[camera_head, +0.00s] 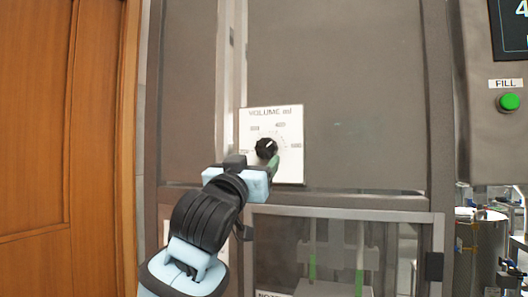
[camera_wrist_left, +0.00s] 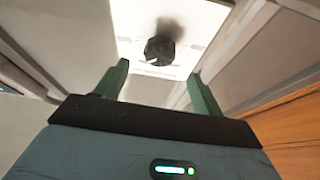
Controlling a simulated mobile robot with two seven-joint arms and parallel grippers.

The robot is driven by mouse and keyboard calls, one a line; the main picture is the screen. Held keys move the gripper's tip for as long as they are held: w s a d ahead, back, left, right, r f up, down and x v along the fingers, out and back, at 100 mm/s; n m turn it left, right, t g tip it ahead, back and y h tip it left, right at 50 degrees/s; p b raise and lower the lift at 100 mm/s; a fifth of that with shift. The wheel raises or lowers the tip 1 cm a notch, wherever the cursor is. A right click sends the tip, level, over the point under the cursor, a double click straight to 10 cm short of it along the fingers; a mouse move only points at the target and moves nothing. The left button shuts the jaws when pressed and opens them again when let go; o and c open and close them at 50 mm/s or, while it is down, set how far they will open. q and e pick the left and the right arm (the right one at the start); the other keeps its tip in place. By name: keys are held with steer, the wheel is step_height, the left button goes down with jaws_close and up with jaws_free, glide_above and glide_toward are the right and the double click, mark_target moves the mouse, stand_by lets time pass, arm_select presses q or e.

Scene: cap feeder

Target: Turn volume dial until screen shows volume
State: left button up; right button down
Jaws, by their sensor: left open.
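The black volume dial (camera_head: 266,148) sits on a white plate (camera_head: 290,117) marked "VOLUME ml" with a numbered scale, fixed to a grey cabinet panel. The dial also shows in the left wrist view (camera_wrist_left: 159,50), ahead of the fingertips and between their lines. My left gripper (camera_head: 257,165) is just below and in front of the dial, with its green fingers apart and nothing between them. In the left wrist view the left gripper (camera_wrist_left: 156,78) is open and apart from the dial. The screen (camera_head: 510,28) is cut off at the top right; only part of a blue digit, perhaps a 4, shows.
A green button (camera_head: 509,102) under a "FILL" label is on the grey box at right. Below the plate is a framed clear window (camera_head: 340,213). Metal vessels (camera_head: 482,240) stand at lower right. A wooden door (camera_head: 60,130) is at left.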

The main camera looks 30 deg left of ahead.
mark_target(264, 150)
arm_select(q)
steer(key=shift+x, duration=3.55)
steer(key=c, duration=1)
steer(key=shift+m, duration=0.6)
steer(key=m+h, duration=0.2)
steer(key=m, duration=0.2)
steer(key=shift+a, duration=0.15)
steer(key=shift+s+m+h, duration=0.1)
steer(key=shift+m+h, duration=1.4)
steer(key=shift+m, duration=0.9)
steer(key=shift+g, duration=0.3)
